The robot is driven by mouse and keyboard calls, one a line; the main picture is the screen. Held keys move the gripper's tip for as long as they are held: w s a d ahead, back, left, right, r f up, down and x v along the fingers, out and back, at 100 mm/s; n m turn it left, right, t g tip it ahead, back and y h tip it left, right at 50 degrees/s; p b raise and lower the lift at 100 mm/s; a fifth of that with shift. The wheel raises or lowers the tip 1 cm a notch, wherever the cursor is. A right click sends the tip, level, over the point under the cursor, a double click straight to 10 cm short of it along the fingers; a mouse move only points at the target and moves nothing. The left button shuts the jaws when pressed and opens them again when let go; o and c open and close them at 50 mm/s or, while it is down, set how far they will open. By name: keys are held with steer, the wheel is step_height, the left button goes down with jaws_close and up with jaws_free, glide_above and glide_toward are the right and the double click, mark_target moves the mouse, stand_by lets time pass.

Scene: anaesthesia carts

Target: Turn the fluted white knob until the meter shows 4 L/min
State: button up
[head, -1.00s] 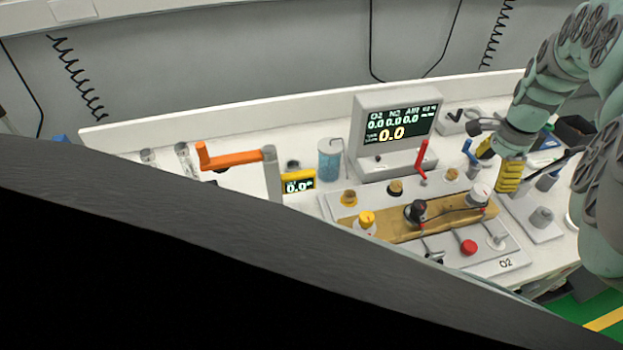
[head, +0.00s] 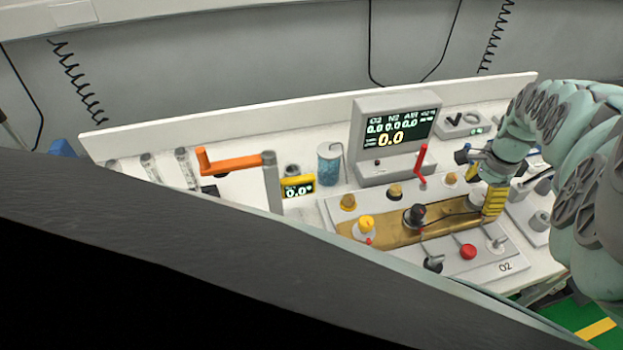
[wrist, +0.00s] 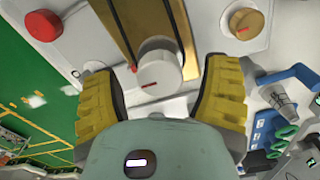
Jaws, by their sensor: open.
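The white knob (wrist: 160,72) with a red mark stands between the two yellow fingers of my open gripper (wrist: 158,80) in the wrist view. I see a gap on each side, so the fingers are apart from it. In the head view my gripper (head: 492,200) is at the right end of the brass-coloured strip and mostly hides the knob. The fluting cannot be made out. The grey meter (head: 393,130) behind the panel shows 0.0 for O2, N2 and AIR, and a larger 0.0 below.
A small yellow meter (head: 297,187) reads 0.0. An orange-handled lever (head: 235,162) stands left.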

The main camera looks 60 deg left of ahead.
steer(key=shift+a, duration=0.1)
steer(key=shift+c, duration=0.2)
steer(key=c, duration=1.2)
steer(key=shift+n, duration=0.3)
steer(key=n+b, duration=0.1)
steer(key=n, duration=0.3)
steer(key=shift+f+n, duration=0.1)
steer(key=shift+n, duration=0.2)
steer(key=n+b, duration=0.1)
steer(key=n, duration=0.3)
steer(key=shift+n+b, duration=0.3)
steer(key=n+b, duration=0.1)
steer(key=n, duration=0.3)
steer(key=n+b, duration=0.2)
steer(key=n, duration=0.3)
